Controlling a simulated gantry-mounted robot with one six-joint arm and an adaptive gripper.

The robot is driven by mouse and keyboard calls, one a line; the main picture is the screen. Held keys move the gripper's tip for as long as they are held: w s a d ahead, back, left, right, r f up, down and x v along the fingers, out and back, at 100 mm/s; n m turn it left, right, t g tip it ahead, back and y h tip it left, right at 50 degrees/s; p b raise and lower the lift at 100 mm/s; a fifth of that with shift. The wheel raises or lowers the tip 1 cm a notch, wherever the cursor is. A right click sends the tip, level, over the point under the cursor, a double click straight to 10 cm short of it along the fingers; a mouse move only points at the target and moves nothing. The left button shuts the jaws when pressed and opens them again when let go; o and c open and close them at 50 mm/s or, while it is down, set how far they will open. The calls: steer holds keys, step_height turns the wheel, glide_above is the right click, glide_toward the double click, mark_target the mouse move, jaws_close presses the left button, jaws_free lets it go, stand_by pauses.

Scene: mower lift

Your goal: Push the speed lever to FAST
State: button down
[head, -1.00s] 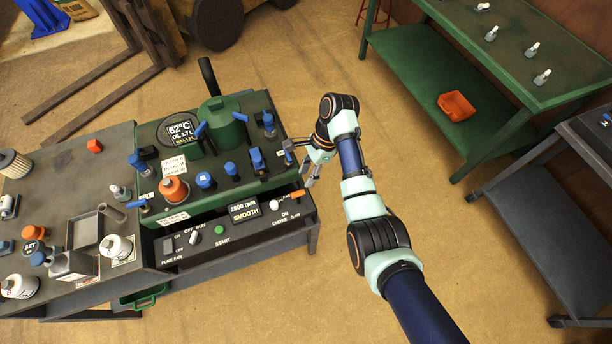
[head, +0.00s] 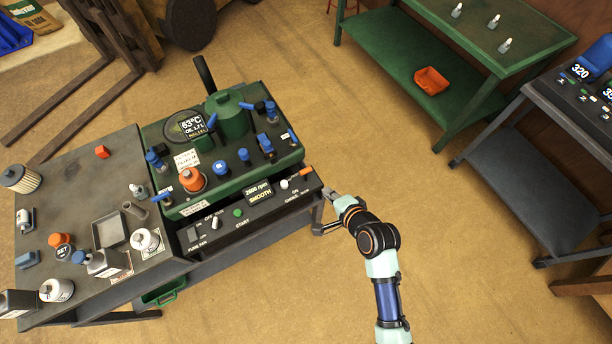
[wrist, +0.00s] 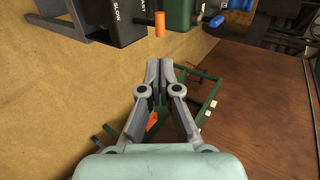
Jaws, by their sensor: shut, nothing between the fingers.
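The speed lever's orange handle (head: 306,171) sticks out at the right end of the black control panel (head: 268,205). It also shows near the top of the wrist view (wrist: 160,21), close to a SLOW label. My gripper (head: 328,193) is just right of the panel's right end, a little below the handle in the head view. In the wrist view my gripper's fingers (wrist: 159,66) are together with nothing between them, apart from the handle.
A white choke knob (head: 284,184) and a green start button (head: 238,212) sit on the same panel. The green engine bench (head: 228,170) carries several blue-capped parts behind it. Open floor lies to the right, before a green table (head: 520,60) and a grey cart (head: 520,170).

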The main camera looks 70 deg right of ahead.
mark_target(307, 172)
steer(key=b+x, duration=0.4)
steer(key=x, duration=1)
steer(key=shift+w+d, duration=0.15)
